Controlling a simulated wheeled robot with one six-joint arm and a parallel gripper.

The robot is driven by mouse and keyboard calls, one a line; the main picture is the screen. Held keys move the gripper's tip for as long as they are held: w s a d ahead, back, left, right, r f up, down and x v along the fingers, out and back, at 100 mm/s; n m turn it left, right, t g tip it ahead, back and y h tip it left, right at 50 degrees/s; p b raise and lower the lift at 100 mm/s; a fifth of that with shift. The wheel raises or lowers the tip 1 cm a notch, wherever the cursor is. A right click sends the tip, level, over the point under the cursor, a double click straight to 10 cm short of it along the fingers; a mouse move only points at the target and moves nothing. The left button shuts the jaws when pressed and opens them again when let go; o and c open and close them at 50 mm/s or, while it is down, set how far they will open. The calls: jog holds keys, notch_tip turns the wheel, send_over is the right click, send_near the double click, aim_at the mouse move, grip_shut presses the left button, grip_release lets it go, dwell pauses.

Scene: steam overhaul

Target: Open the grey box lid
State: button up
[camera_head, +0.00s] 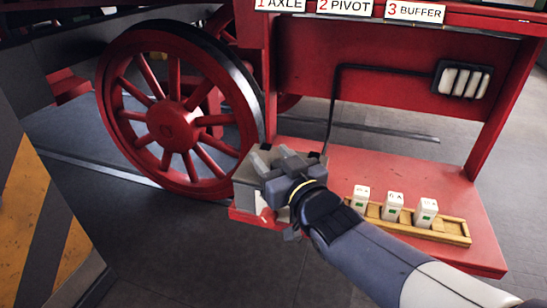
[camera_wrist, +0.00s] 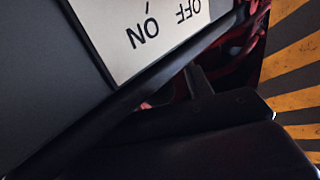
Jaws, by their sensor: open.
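The grey box (camera_head: 244,192) stands at the left end of the red ledge, beside the wheel. My gripper (camera_head: 271,160) is over the box's top, open, with its fingers toward the wheel. It covers much of the box, so I cannot tell whether the lid is raised or whether a finger touches it. A pale plate with a red mark shows on the box's near side. In the wrist view, a pale ON/OFF plate (camera_wrist: 150,35) appears upside down beside a plain grey surface (camera_wrist: 45,75). Dark gripper parts fill the lower part of that view.
The red spoked wheel (camera_head: 172,125) is close on the left. A wooden rack (camera_head: 452,231) with several white blocks lies on the red ledge (camera_head: 480,225) to the right, near my forearm. A black-and-yellow striped panel (camera_head: 35,215) stands at the left. Floor in front is clear.

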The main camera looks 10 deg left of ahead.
jog(key=shift+c, duration=0.3)
grip_shut()
jog(key=shift+r+p, duration=0.15)
jog(key=shift+p, duration=0.2)
